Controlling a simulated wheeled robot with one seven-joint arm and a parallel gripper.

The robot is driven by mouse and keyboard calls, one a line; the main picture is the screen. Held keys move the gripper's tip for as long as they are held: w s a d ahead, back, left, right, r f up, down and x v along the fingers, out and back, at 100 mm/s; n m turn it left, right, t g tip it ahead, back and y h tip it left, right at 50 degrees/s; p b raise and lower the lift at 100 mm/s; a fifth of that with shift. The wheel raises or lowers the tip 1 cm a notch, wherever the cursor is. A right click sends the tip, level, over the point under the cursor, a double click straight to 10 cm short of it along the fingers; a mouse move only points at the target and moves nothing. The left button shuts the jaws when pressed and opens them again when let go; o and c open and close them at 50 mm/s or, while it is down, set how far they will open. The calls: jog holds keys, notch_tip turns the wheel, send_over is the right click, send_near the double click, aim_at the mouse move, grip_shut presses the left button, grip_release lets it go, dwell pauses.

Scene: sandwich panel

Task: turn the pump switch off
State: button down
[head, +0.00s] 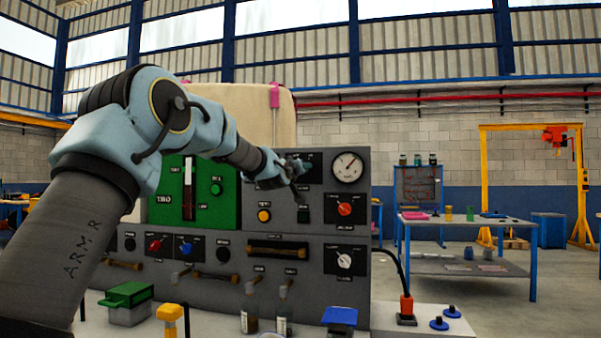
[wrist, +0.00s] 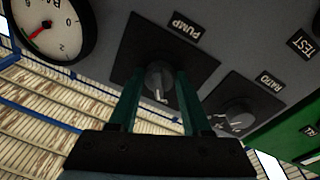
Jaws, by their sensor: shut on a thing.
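The wrist view is turned about upside down. The white mark points away from the label, towards my wrist. My gripper (wrist: 160,84) is shut on the knob, one green finger on each side. In the head view my gripper (head: 298,169) is at the panel's upper part and hides the knob; part of the dark plate (head: 314,168) shows beside it.
The pressure gauge (head: 347,167) is right of the pump plate in the head view. A RADIO knob (wrist: 236,116) sits close beside the gripper in the wrist view. A red knob (head: 344,209), a black switch (head: 303,214) and a yellow button (head: 264,215) are lower on the panel.

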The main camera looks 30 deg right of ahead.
jog(key=shift+c, duration=1.8)
grip_release()
jog(key=r+b+v, duration=0.1)
jog(key=b+v, duration=0.2)
jog(key=v, duration=0.7)
jog(key=shift+s+a+f+b, duration=0.25)
jog(key=shift+s+f+b, duration=0.1)
jog(key=shift+f, duration=0.2)
